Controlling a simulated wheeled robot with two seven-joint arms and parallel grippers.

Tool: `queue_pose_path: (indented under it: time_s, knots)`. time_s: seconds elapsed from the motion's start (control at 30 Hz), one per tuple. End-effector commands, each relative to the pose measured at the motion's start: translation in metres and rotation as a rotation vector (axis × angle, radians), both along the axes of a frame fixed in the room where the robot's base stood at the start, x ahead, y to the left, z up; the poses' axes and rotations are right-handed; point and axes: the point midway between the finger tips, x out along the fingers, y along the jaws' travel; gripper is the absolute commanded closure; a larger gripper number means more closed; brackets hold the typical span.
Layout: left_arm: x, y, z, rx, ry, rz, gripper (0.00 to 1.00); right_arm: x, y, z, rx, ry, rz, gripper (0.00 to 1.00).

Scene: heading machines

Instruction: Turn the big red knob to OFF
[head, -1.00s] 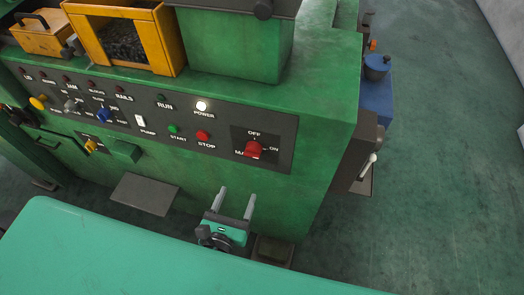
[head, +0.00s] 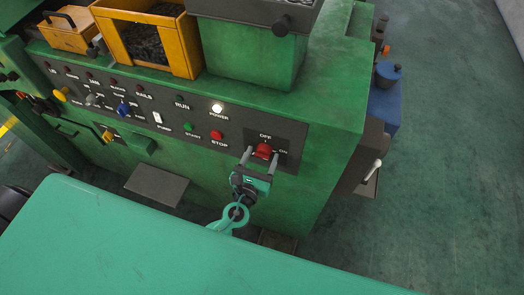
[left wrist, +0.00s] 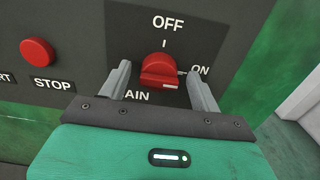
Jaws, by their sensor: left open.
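The big red knob (head: 263,151) sits on the dark panel at the front right of the green machine. In the left wrist view the knob (left wrist: 160,71) has OFF above it and ON to its right, and its white mark points right, toward ON. My left gripper (head: 260,153) is open, with one finger on each side of the knob. In the left wrist view the gripper's fingers (left wrist: 158,78) stand apart from the knob, with gaps on both sides; whether they reach its full depth I cannot tell. My right gripper is not in view.
The red STOP button (head: 216,135) and green START button (head: 188,127) are left of the knob. The POWER lamp (head: 217,108) is lit. A lever with a white grip (head: 376,165) stands out on the machine's right side. Floor to the right is clear.

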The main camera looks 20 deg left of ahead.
Motion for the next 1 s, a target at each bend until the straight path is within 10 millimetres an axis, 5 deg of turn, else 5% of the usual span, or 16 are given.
queue_pose_path:
  time_s: [0.47, 0.7, 1.0]
  knots:
    - [0.0122, -0.0001, -0.0002, -0.001, 0.000, 0.000, 0.36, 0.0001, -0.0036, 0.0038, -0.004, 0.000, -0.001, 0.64]
    - [0.0120, -0.0002, -0.0001, -0.001, 0.000, 0.000, 0.80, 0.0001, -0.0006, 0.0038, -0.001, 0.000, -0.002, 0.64]
    - [0.0119, 0.0000, -0.0012, -0.034, 0.001, 0.000, 0.80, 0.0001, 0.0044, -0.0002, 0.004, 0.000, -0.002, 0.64]
